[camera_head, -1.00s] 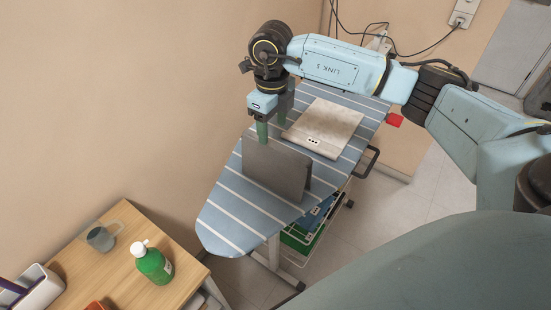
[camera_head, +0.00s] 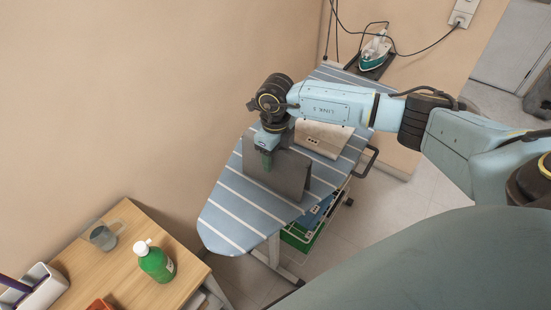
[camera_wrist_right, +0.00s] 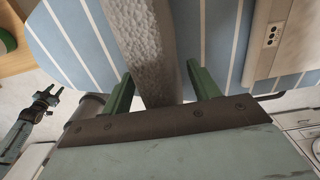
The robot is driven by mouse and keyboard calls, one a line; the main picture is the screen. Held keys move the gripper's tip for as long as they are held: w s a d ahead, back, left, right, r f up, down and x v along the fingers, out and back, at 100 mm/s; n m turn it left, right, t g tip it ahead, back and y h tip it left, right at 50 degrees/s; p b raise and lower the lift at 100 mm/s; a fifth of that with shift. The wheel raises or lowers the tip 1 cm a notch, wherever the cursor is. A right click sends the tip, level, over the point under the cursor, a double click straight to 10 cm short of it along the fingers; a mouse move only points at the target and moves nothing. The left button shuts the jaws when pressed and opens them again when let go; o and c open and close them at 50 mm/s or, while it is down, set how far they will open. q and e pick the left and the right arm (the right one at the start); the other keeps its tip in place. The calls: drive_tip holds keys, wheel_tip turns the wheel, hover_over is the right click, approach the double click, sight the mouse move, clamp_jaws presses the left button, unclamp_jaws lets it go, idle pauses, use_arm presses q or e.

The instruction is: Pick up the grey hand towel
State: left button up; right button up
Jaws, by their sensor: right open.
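The grey hand towel (camera_head: 276,172) is dark grey and stands folded on edge on the ironing board. My right gripper (camera_head: 267,160) is at its top edge. In the right wrist view the towel (camera_wrist_right: 145,45) runs as a rough grey strip between the two green fingers of the open right gripper (camera_wrist_right: 160,88). The fingers are apart, one on each side of the strip; I cannot tell whether either touches it. A small dark claw-like end at the left of the right wrist view looks like my left gripper (camera_wrist_right: 47,97); its jaw state is unclear.
A wooden table (camera_head: 85,270) with a green bottle (camera_head: 155,262) and a grey mug (camera_head: 103,237) stands front left. Crates are under the board.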

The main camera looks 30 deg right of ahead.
drive_tip(key=shift+c, duration=0.4)
drive_tip(key=c, duration=1)
drive_tip(key=shift+r, duration=0.1)
drive_tip(key=shift+c, duration=0.2)
